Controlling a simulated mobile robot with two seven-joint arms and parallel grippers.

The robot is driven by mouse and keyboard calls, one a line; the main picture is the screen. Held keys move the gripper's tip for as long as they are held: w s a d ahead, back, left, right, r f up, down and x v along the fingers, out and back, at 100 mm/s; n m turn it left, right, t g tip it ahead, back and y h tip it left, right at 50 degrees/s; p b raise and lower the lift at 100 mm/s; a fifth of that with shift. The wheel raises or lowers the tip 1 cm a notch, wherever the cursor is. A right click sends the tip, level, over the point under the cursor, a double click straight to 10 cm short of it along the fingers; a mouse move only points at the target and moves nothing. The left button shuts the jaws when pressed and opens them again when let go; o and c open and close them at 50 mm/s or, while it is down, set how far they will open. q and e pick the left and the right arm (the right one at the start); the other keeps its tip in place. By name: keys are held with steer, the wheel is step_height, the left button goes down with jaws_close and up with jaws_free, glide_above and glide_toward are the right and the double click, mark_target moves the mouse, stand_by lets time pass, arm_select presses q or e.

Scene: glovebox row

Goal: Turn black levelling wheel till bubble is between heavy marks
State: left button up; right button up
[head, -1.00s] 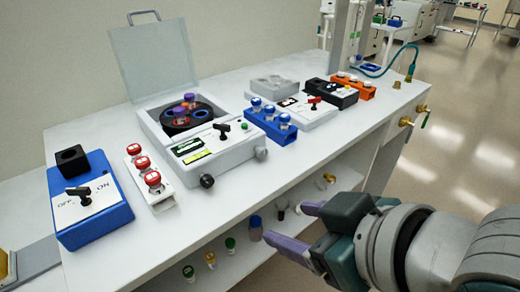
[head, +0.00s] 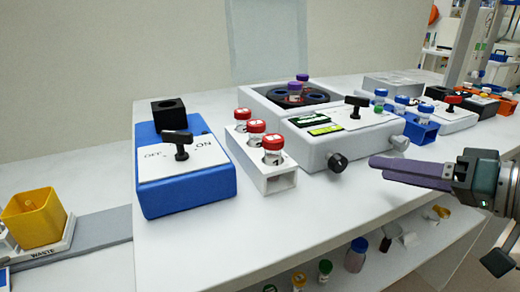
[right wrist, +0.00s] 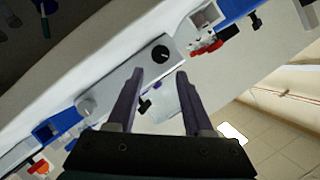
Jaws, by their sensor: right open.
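The black levelling wheel (head: 337,162) is a small round knob on the front face of the grey-white centrifuge (head: 360,142). A yellow-green level strip (head: 325,129) lies on its top; the bubble and marks are too small to read. My right gripper (head: 376,164) is open and empty, its purple fingers pointing left, to the right of the wheel and apart from it. In the right wrist view the wheel (right wrist: 160,53) shows just beyond the gap between the open fingertips (right wrist: 160,72). My left gripper is not in view.
A light grey knob (head: 400,142) sits on the same front face, near my fingers. A white rack of red-capped vials (head: 268,178) and a blue switch box (head: 185,180) stand left. A blue rack (head: 415,128) stands right. The bench front is clear.

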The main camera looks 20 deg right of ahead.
mark_target(344, 163)
steer(key=b+x, duration=0.3)
steer(key=x, duration=0.4)
steer(key=shift+f, duration=0.1)
steer(key=shift+w+a+f, duration=0.15)
steer(key=shift+w+a, duration=0.05)
steer(key=shift+w, duration=0.4)
jaws_close()
